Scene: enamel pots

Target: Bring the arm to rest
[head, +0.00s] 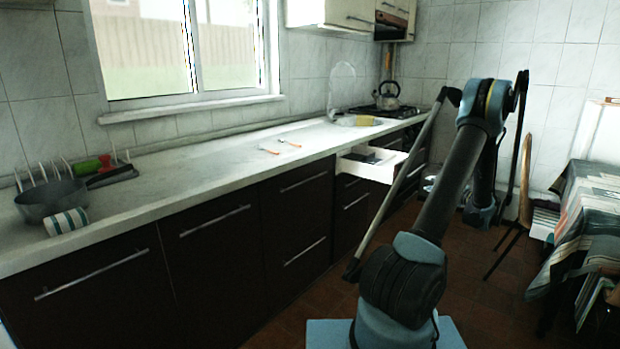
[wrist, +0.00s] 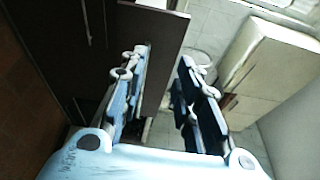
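My gripper (wrist: 163,56) shows in the wrist view with its two fingers apart. The gap between the fingertips is clear and I see nothing held. Beyond the fingers are a dark cabinet front (wrist: 165,35) and a cream cupboard (wrist: 265,65); the view is tilted. In the head view my arm (head: 445,195) rises from its base at the lower middle to a raised elbow joint. I cannot make out the gripper's fingers in the head view.
The counter (head: 200,175) runs along the window wall. A grey pot (head: 45,203), a striped cup (head: 66,222) and orange-handled utensils (head: 269,151) lie on it. A white drawer (head: 368,170) stands open. A kettle (head: 387,94) is at the back. A cloth-covered table (head: 585,205) stands right.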

